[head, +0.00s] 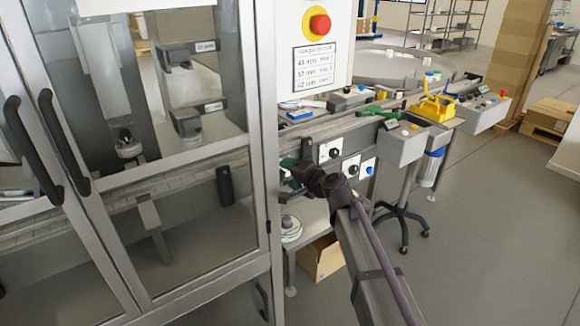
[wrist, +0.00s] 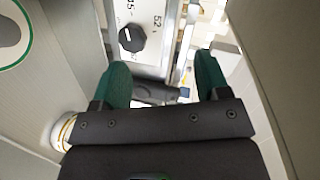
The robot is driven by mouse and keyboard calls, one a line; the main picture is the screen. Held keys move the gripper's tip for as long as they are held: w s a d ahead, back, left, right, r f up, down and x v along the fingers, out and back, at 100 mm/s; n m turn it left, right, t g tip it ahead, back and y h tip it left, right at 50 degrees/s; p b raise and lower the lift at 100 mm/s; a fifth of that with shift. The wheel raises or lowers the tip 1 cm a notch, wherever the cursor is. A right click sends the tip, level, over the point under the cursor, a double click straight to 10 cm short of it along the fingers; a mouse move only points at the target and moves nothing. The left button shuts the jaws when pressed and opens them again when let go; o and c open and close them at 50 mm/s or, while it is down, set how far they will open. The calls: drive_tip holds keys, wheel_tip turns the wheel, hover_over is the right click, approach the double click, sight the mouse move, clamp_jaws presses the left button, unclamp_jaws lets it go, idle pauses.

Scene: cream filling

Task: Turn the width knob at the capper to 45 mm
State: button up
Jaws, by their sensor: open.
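A black round knob (wrist: 131,38) sits on a pale scale plate (wrist: 158,50) at the top of the wrist view. A "52" is readable on the plate, and a number ending in 5 is partly cut off. A small light mark shows on the knob, but its exact setting is hard to tell. My gripper (wrist: 164,80) is open and empty, its two green fingers wide apart; the knob lies ahead and left, not between them. In the head view my gripper (head: 290,168) is beside the cabinet's right post, left of several small knob plates (head: 331,150).
A glass-doored cabinet (head: 262,140) stands close on the left. A conveyor (head: 350,122) runs behind the knobs, with a yellow device (head: 433,108) further right. A red emergency button (head: 319,24) sits above a printed sign (head: 314,68).

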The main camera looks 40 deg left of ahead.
drive_tip(key=shift+s+d+f, duration=0.1)
drive_tip(key=shift+s+d, duration=0.15)
drive_tip(key=shift+d, duration=0.55)
drive_tip(key=shift+s+d+f, duration=0.1)
drive_tip(key=shift+s+d, duration=0.1)
drive_tip(key=shift+d, duration=0.55)
drive_tip(key=shift+s+d+f, duration=0.1)
drive_tip(key=shift+s+d, duration=0.15)
drive_tip(key=shift+d, duration=0.55)
